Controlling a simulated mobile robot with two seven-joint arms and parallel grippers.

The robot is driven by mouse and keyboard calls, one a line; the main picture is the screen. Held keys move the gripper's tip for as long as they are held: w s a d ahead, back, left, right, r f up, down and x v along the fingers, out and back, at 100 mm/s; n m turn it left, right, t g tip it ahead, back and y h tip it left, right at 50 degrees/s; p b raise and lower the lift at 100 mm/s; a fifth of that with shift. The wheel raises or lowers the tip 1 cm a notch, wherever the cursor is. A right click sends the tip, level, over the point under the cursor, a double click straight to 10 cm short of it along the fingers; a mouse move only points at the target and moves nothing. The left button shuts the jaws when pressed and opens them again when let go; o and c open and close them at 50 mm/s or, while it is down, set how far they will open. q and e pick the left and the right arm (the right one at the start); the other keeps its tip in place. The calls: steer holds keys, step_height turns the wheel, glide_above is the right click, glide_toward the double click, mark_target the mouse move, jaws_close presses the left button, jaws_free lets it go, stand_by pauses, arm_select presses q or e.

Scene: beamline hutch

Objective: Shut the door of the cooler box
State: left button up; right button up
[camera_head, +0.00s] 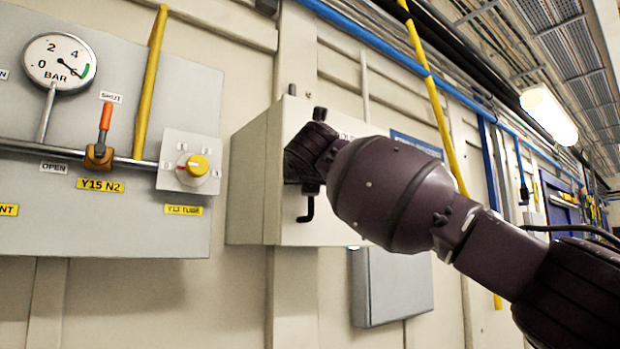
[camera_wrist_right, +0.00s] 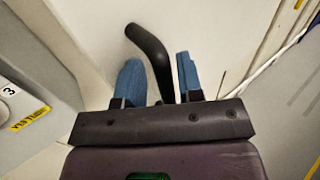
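The cooler box (camera_head: 248,190) is a cream box on the wall in the middle of the head view. Its door (camera_head: 335,222) is the front face, partly hidden by my right arm. I cannot tell whether the door sits fully flush. A black bent handle (camera_head: 307,211) shows below my right gripper (camera_head: 308,160), which is at the door's face. In the wrist view the handle (camera_wrist_right: 148,48) runs down between the two blue fingers of my right gripper (camera_wrist_right: 159,78). The fingers are apart, with gaps visible beside the handle. My left gripper is not in view.
A grey panel (camera_head: 110,220) with a gauge (camera_head: 60,62), an orange-handled valve (camera_head: 103,130) and a yellow knob (camera_head: 197,166) stands left of the box. A grey wall box (camera_head: 392,288) is below right. Pipes run along the wall above.

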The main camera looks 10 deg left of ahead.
steer(key=shift+d+f, duration=0.1)
steer(key=shift+f, duration=0.1)
stand_by(0.3)
steer(key=b+v, duration=0.3)
steer(key=v, duration=0.8)
steer(key=shift+w, duration=0.1)
stand_by(0.5)
